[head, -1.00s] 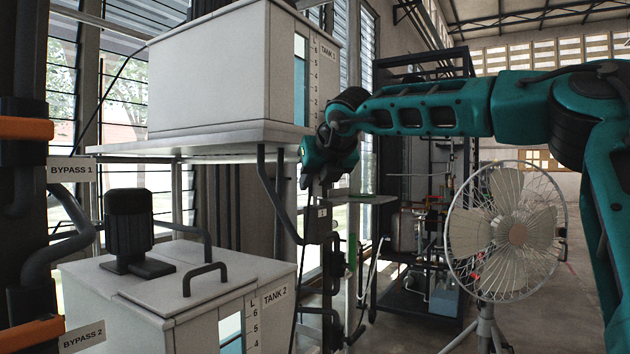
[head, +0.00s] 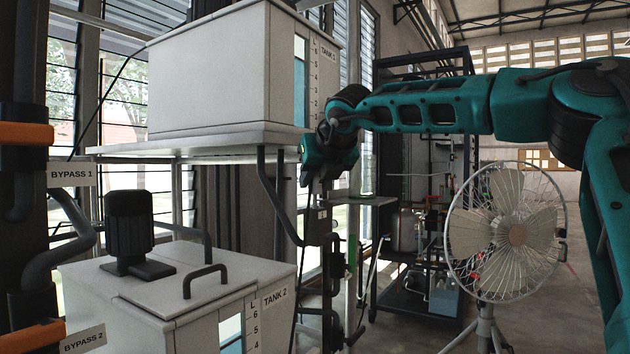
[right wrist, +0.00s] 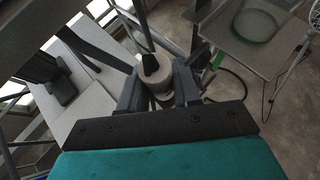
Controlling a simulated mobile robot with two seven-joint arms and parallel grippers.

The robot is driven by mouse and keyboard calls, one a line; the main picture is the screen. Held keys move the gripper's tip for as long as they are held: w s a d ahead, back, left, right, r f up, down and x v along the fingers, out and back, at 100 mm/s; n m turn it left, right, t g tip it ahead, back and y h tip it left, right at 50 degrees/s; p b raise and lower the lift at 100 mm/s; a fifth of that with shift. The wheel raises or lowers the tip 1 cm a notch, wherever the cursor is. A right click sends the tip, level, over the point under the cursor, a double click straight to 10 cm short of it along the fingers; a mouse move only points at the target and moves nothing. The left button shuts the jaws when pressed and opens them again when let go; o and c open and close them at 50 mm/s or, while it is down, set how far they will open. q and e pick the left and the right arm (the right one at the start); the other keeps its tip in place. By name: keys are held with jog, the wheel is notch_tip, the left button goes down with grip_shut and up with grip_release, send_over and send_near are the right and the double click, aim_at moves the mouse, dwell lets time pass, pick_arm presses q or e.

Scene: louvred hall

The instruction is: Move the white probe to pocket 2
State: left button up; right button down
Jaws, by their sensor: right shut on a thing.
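My right gripper (head: 311,186) is beside the right end of the upper tank's shelf, small and partly dark in the head view. In the right wrist view its fingers (right wrist: 158,88) are shut on a short, pale grey-white cylinder with a black top, which looks like the white probe (right wrist: 160,80). The probe cannot be made out clearly in the head view. A dark holder with a small white tag reading 1 (head: 322,214) is just below the gripper. I cannot make out a pocket marked 2. My left gripper is not in view.
Tank 2 (head: 130,300) with a black motor (head: 130,225) is lower left. A fan (head: 507,232) stands at right. A grey tray (right wrist: 280,50) holds a green-rimmed round dish (right wrist: 258,24).

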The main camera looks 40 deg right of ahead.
notch_tip(320, 180, up, 6)
jog(key=p, duration=0.4)
jog(key=shift+r+p, duration=0.25)
jog(key=shift+p, duration=0.05)
jog(key=shift+r, duration=2.6)
jog(key=shift+f, duration=0.1)
